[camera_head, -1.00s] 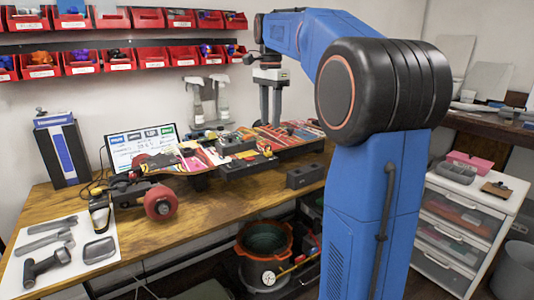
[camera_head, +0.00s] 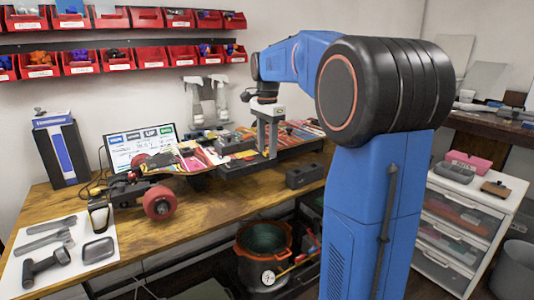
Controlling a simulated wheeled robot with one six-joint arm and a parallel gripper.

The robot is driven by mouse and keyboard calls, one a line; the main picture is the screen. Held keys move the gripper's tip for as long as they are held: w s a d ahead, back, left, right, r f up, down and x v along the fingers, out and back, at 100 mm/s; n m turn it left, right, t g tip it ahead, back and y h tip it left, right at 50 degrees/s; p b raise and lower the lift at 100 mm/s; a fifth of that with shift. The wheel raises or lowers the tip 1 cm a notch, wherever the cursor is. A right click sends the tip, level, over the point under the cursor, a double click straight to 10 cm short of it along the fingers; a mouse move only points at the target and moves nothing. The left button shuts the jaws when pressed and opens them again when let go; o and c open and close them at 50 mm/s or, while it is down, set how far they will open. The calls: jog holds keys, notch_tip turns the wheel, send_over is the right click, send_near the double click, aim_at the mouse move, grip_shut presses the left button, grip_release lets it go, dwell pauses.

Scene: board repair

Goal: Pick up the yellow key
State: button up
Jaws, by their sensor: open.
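My gripper (camera_head: 268,150) points straight down over the black blocks on the skateboard deck, with its two fingers apart. A small yellow spot (camera_head: 266,152) shows at the fingertips, on or beside the black block (camera_head: 247,163). It may be the yellow key, but it is too small and too covered by the fingers to be sure. I cannot tell whether the fingers touch it.
A separate black block (camera_head: 303,176) stands on the bench to the right. Spray bottles (camera_head: 207,100) and a screen (camera_head: 141,147) are behind the board. Tools lie on a white sheet (camera_head: 105,238) at the left. Red bins (camera_head: 117,62) line the wall.

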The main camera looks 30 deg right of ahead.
grip_shut()
jog(key=shift+r, duration=0.1)
notch_tip(320, 180, up, 10)
jog(key=shift+f, duration=0.1)
dwell(0.5)
